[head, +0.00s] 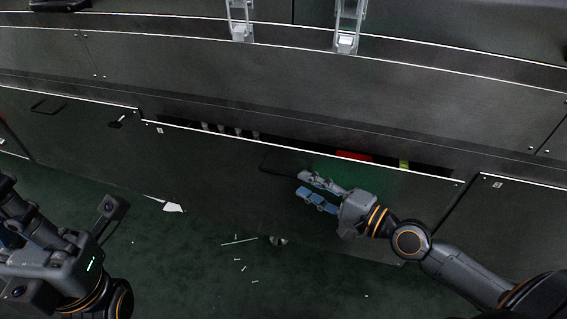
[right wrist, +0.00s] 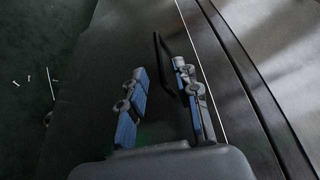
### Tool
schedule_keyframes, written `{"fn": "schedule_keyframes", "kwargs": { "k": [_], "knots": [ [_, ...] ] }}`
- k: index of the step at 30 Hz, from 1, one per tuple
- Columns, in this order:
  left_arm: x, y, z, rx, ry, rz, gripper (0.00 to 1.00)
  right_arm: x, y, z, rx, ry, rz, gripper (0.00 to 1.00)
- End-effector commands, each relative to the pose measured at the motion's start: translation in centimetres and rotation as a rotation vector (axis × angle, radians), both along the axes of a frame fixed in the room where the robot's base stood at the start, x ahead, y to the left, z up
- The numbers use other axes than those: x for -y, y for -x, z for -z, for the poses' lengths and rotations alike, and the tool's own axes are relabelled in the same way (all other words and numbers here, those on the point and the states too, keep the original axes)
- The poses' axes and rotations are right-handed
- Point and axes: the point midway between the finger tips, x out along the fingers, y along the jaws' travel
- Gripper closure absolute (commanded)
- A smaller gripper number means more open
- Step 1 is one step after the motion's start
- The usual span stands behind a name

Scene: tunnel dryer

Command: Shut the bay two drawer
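The middle drawer (head: 215,160) has a dark front with a pale top edge and stands partly open. A narrow gap shows behind that edge. I take it as bay two, but its small label is too small to read. Its dark bar handle (head: 268,159) is on the front; it also shows as a black loop in the right wrist view (right wrist: 160,55). My right gripper (head: 301,185) is open at the drawer front by the handle, with the loop ahead of its fingertips; contact is unclear.
Red (head: 354,156) and yellow (head: 404,164) items and several pale round shapes show in the drawer gap. Neighbouring panels (head: 70,125) flank the drawer. White scraps (head: 172,207) and thin sticks (head: 240,241) lie on the green floor. Metal latches (head: 347,40) sit above.

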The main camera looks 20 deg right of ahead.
Motion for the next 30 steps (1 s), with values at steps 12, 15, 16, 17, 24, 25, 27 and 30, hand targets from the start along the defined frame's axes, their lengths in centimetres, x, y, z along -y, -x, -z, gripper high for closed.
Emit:
{"fn": "schedule_keyframes", "kwargs": {
  "k": [12, 15, 16, 17, 24, 25, 27, 30],
  "knots": [
    [-0.1, 0.1, 0.6, -0.034, 0.003, 0.002, 1.00, -3.6, -5.4, 0.5, 0.002, -0.002, 0.001, 0.69],
    [-0.1, 0.1, 0.6, -0.032, 0.003, 0.002, 1.00, -4.0, -5.9, 0.6, 0.001, 0.000, 0.000, 0.69],
    [-0.1, 0.1, 0.6, -0.032, 0.003, 0.002, 1.00, -4.1, -6.0, 0.6, 0.001, 0.001, -0.001, 0.69],
    [-0.1, 0.1, 0.5, -0.032, 0.003, 0.002, 1.00, -4.1, -6.0, 0.6, 0.000, 0.000, -0.001, 0.69],
    [-0.1, 0.1, 0.5, -0.032, 0.003, 0.002, 1.00, -4.1, -6.0, 0.7, -0.001, 0.000, -0.001, 0.69],
    [-0.1, 0.1, 0.5, -0.032, 0.003, 0.002, 1.00, -4.1, -6.0, 0.7, -0.001, 0.000, -0.001, 0.71],
    [-0.1, 0.1, 0.5, -0.031, 0.003, 0.002, 1.00, -4.1, -6.0, 0.7, -0.001, 0.000, -0.001, 0.85],
    [-0.1, 0.1, 0.5, -0.032, 0.003, 0.003, 1.00, -4.1, -6.0, 0.7, -0.001, 0.001, 0.000, 1.00]
  ]
}}
